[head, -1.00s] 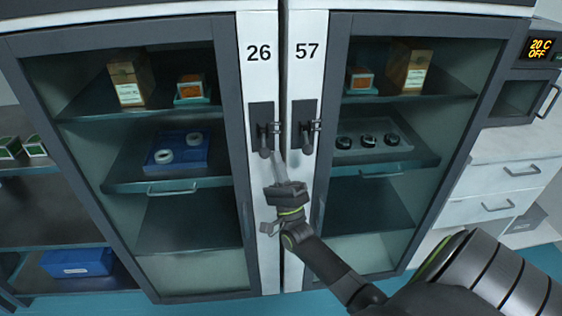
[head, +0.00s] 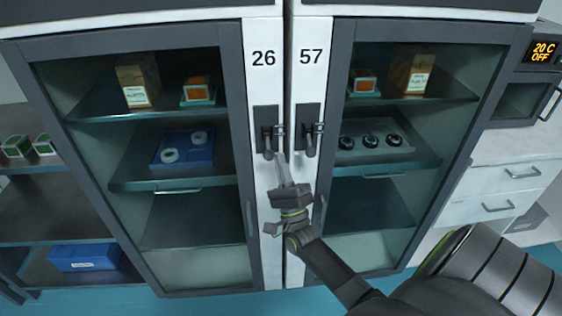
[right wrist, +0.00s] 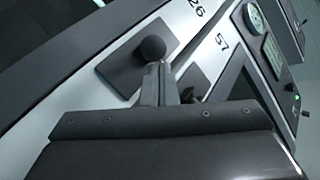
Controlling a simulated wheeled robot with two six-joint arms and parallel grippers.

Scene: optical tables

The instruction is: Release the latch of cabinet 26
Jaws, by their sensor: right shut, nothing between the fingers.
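Cabinet 26 (head: 257,200) is the left one of two adjoining cabinets, and its glass door is closed. Its latch (head: 267,134) is a dark plate with a lever that hangs down. In the right wrist view the latch's round knob (right wrist: 152,48) stands out from its plate, just beyond the fingertips. My right gripper (head: 281,160) is shut and empty, with its fingers pointing up, just right of the lever's lower end. Its fingers also show in the right wrist view (right wrist: 155,75). I cannot tell whether they touch the lever. My left gripper is not in view.
Cabinet 57 (head: 304,90) adjoins on the right, with a similar latch (head: 312,137) close to my right gripper. Boxes and trays stand behind the glass. An open shelf with a blue box (head: 84,257) is at left; white drawers (head: 505,185) are at right.

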